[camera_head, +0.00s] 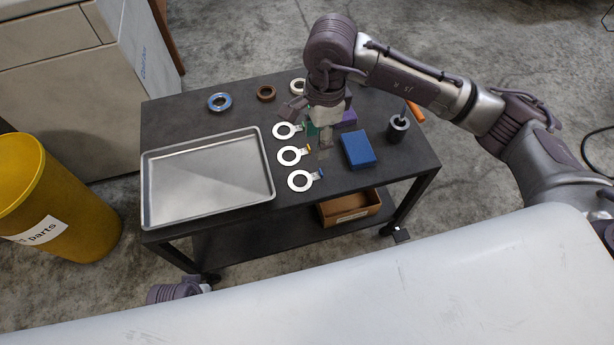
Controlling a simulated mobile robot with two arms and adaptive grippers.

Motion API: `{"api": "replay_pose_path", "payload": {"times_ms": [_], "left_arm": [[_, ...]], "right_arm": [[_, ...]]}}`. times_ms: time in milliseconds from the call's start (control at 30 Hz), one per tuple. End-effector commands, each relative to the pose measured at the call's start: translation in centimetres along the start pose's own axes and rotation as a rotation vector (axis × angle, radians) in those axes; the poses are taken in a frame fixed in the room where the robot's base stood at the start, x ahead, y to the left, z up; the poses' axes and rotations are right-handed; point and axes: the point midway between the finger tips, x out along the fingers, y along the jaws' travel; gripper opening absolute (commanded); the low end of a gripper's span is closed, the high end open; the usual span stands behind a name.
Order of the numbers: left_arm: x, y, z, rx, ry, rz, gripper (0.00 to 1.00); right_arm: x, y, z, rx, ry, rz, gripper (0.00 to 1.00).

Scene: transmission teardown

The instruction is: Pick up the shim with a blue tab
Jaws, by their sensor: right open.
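The shim with a blue tab (299,181) is a flat pale ring lying on the dark cart top, nearest the front of three shims. Its blue tab points right. The shim with a yellow-orange tab (289,156) lies just behind it, and one with a green tab (283,131) lies behind that. My right gripper (324,154) points down over the cart, to the right of the yellow-tabbed shim and behind the blue tab. It is open, and I see nothing held in it.
A metal tray (205,180) fills the cart's left side. A blue block (358,150) and a dark cup (398,130) stand right of the gripper. A yellow bin (70,210) stands left.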

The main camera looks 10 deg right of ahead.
Motion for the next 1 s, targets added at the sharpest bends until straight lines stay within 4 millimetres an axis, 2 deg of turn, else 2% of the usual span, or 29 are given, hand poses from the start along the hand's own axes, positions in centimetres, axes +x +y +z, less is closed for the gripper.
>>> {"api": "replay_pose_path", "payload": {"times_ms": [33, 167, 400, 500, 733, 1000], "left_arm": [[0.0, 0.1, 0.0, 0.0, 0.0, 0.001, 0.0], [0.0, 0.1, 0.1, 0.0, -0.004, 0.001, 0.0], [-2.4, -0.1, -0.8, -0.004, 0.013, -0.001, 0.0], [-3.1, -0.1, -1.0, -0.004, 0.016, -0.002, 0.0], [-3.9, -0.2, -1.2, -0.004, 0.02, -0.003, 0.0], [-6.0, -0.3, -1.7, -0.006, 0.032, -0.005, 0.0]], "right_arm": [[-0.1, -0.3, -0.9, 0.002, 0.042, -0.005, 0.5], [1.2, -0.4, -1.9, 0.004, 0.078, -0.006, 0.5], [6.0, -0.3, -2.1, 0.004, 0.074, -0.003, 0.5], [7.3, -0.4, -2.2, 0.004, 0.073, -0.005, 0.5], [9.0, -0.4, -2.2, 0.004, 0.072, -0.005, 0.5], [12.8, -0.6, -2.3, 0.004, 0.071, -0.005, 0.5]]}}
